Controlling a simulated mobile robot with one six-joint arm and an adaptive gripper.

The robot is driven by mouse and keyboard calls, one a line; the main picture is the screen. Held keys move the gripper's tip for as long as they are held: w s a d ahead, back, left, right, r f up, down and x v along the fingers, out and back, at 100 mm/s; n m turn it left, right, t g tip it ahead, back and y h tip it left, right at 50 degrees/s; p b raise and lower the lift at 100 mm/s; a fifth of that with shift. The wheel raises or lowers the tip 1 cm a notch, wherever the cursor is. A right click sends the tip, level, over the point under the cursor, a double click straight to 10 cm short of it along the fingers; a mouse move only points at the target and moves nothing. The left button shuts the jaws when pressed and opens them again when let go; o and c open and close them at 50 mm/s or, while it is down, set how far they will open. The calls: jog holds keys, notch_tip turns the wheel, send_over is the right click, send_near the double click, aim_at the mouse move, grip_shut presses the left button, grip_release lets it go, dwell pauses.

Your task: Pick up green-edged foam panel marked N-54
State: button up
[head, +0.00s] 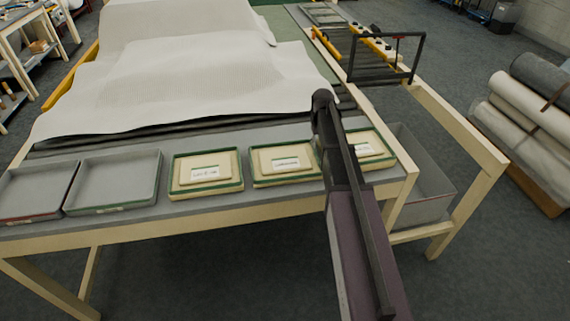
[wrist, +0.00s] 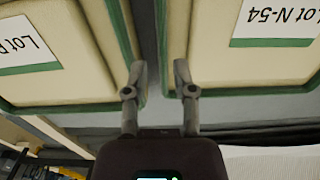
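The green-edged foam panel marked N-54 shows at the upper right of the wrist view (wrist: 215,55), cream with a white label that appears upside down. It seems to be the middle one of three cream panels in the head view (head: 260,161). A second green-edged panel, its label starting "Lot P" (wrist: 75,75), is at the left of the wrist view. My gripper (wrist: 159,76) is open and empty. Its fingertips are apart, over the gap between the two panels, with the right one by N-54's near edge. In the head view my arm hides the gripper and part of the right panel.
Another cream panel (head: 180,179) and two empty grey trays (head: 112,182) line the table's front edge to the left. White wadding (head: 190,85) covers the table behind. A grey bin (head: 425,180) is below right, and rolls (head: 515,108) lie far right.

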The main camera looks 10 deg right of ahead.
aim_at(317, 154)
jog(key=shift+s+a+f+b, duration=0.15)
jog(key=shift+f+b, duration=1.9)
jog(key=shift+f, duration=0.25)
grip_shut()
